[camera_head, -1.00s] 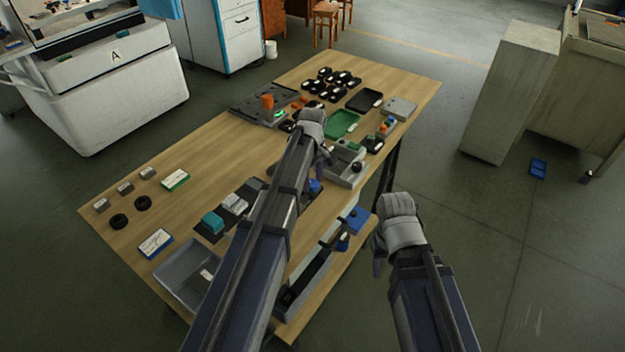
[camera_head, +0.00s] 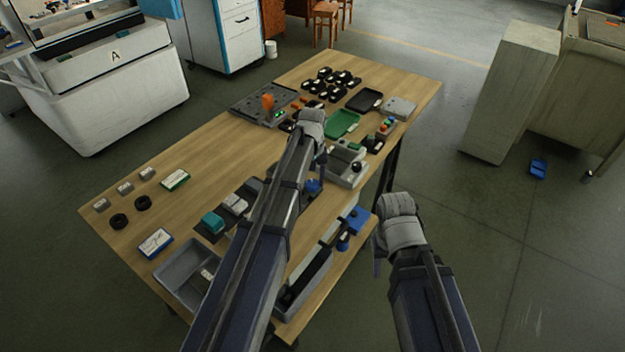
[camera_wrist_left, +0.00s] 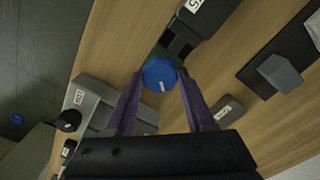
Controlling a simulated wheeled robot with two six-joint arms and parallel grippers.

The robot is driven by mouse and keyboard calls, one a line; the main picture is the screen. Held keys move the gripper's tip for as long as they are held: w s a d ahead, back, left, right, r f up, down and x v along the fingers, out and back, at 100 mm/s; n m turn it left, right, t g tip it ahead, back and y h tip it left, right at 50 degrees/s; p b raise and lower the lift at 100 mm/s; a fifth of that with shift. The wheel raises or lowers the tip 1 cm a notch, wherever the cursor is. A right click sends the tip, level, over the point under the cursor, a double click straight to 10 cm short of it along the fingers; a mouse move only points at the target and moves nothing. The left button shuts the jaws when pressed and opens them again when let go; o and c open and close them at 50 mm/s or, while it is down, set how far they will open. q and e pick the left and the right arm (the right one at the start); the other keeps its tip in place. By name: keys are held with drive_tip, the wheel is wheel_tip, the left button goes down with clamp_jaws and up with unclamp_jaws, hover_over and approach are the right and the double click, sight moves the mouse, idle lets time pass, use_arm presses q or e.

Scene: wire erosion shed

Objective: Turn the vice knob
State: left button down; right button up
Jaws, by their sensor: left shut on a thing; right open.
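The vice knob (camera_wrist_left: 160,73) is a round blue disc with a short white mark near its lower edge in the left wrist view. It sits at the end of the dark vice (camera_wrist_left: 182,40), which has a white label at the top. My left gripper (camera_wrist_left: 160,77) has its two purple fingers on either side of the knob and is shut on it. In the head view my left gripper (camera_head: 318,178) reaches down to the blue knob (camera_head: 313,187), and my forearm hides part of the vice. My right gripper (camera_head: 377,266) is open and empty, off the bench's right side.
A grey box with a black knob (camera_head: 346,174) stands close right of the left gripper. A green tray (camera_head: 342,124), a black tray (camera_head: 364,100) and several black parts lie farther back. A grey bin (camera_head: 172,270) is at the near left.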

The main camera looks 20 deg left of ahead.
use_arm(q)
drive_tip(key=m, duration=0.5)
drive_tip(key=shift+m, duration=0.3)
drive_tip(key=m, duration=1.5)
drive_tip(key=shift+m, duration=0.6)
drive_tip(key=shift+c, duration=1.3)
unclamp_jaws()
drive_tip(key=shift+r, duration=0.1)
